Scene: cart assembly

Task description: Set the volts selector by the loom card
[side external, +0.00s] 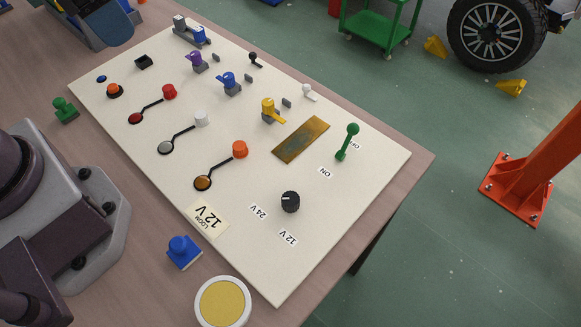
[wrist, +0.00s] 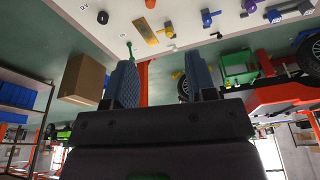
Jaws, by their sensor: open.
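The volts selector (side external: 290,201) is a round black knob on the pale panel (side external: 242,257). Its white mark appears to point left, towards the side of the 24 V label (side external: 258,212). The 12 V label (side external: 288,237) is below the knob. The loom card (side external: 208,217) lies at the panel's near edge and reads "LOOM 12V". In the wrist view the knob (wrist: 102,17) shows small near the top. My gripper (wrist: 162,82) is open and empty, its fingers apart from the panel. The gripper is outside the side view.
Beside the knob are a green lever (side external: 347,142) marked ON and OFF, a brass plate (side external: 301,140) and an orange-capped lever (side external: 239,150). A blue stamp-like block (side external: 183,252) and a yellow-topped round container (side external: 223,302) stand near the front. Panel around the knob is clear.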

